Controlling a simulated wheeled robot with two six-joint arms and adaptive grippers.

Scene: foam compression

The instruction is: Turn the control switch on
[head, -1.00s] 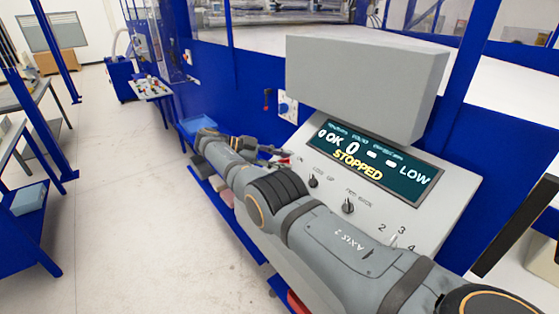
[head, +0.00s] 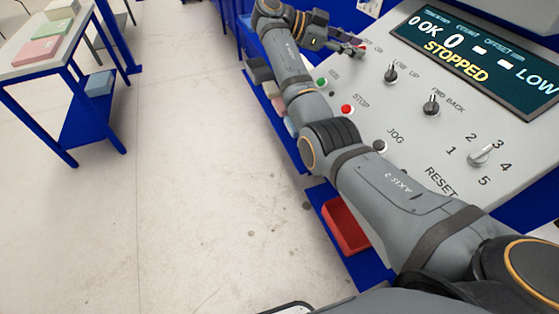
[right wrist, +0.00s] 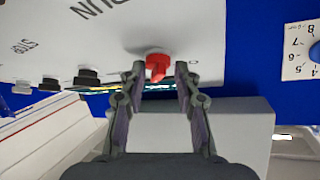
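The control switch is a small red knob (head: 361,47) at the upper left of the grey slanted control panel (head: 425,150). It also shows in the right wrist view (right wrist: 157,66), upside down, between my fingertips. My right gripper (head: 352,48) is open, with one finger on each side of the knob; in the right wrist view (right wrist: 159,70) small gaps show between the fingers and the knob. In the head view the gripper partly covers the switch's surroundings. My left gripper is in neither current view.
The panel's display (head: 480,60) reads STOPPED. Black knobs (head: 390,73), a red STOP button (head: 347,109), a green button (head: 321,84) and a selector (head: 480,154) lie near my right arm. A red bin (head: 345,228) stands below. Open floor lies to the left.

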